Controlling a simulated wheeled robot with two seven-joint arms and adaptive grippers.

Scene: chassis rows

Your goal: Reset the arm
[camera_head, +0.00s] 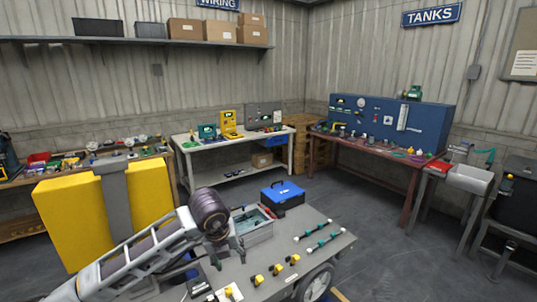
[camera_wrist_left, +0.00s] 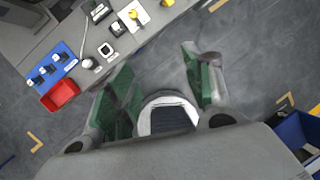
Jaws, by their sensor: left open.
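My left arm comes in from the lower left of the head view. Its left gripper (camera_head: 228,254) hangs over the near left part of the grey cart top. In the left wrist view the two green-padded fingers of the left gripper (camera_wrist_left: 157,62) stand wide apart. Nothing is between them but floor, so it is open and empty. My right gripper is in neither view.
The cart top (camera_head: 317,256) holds a grey bin (camera_head: 256,232), a blue toolbox (camera_head: 283,196), yellow-black parts (camera_head: 276,269) and green-black rods (camera_head: 318,244). A red bin (camera_wrist_left: 60,95) shows in the wrist view. Workbenches line the walls; floor right of the cart is clear.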

